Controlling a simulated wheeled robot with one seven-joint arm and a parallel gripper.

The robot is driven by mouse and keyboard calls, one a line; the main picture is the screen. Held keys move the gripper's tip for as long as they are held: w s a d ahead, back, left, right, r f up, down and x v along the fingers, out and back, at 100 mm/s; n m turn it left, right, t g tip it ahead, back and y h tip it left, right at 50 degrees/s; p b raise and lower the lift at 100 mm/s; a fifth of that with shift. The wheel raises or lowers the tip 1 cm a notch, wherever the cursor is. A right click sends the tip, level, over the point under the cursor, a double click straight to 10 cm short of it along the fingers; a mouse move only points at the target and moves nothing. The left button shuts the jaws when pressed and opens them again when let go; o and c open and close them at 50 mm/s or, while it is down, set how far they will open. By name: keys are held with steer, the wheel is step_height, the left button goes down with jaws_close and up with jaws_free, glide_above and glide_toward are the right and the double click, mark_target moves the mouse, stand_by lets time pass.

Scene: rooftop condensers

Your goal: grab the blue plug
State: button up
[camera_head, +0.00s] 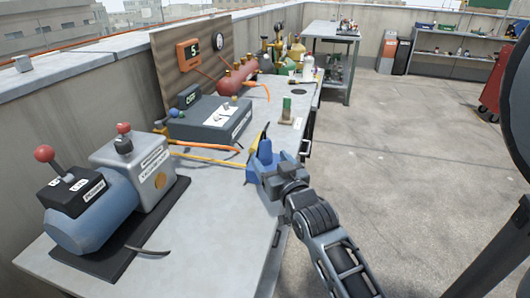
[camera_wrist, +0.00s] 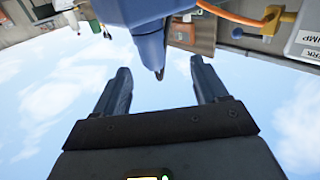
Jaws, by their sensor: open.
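The blue plug (camera_head: 264,151) stands up near the right edge of the grey workbench (camera_head: 213,198), partly hidden in the head view by my gripper (camera_head: 268,176). My gripper reaches it from the front right, with its jaws open. In the wrist view, a blue body that appears to be the plug (camera_wrist: 146,30) comes down from the top, and its narrow end lies between the two spread fingers of my gripper (camera_wrist: 160,65). Clear gaps show on both sides of it. The depth between the fingertips and the plug is hard to judge.
A blue pump with a grey box (camera_head: 136,165) stands at the front left. A dark box (camera_head: 210,122), orange and yellow hoses, a green block (camera_head: 286,106) and a red cylinder (camera_head: 237,76) are farther back. Open concrete floor (camera_head: 400,150) lies right of the bench.

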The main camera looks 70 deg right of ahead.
mark_target(262, 140)
steer(key=shift+w+d+r, duration=0.1)
steer(key=shift+w+d, duration=0.05)
steer(key=shift+d, duration=0.45)
steer(key=shift+w+d+r, duration=0.1)
steer(key=shift+w+d, duration=0.05)
steer(key=shift+d, duration=0.45)
steer(key=shift+p+x, duration=0.55)
steer(key=shift+x, duration=3.15)
steer(key=shift+r, duration=0.1)
steer(key=c, duration=1.1)
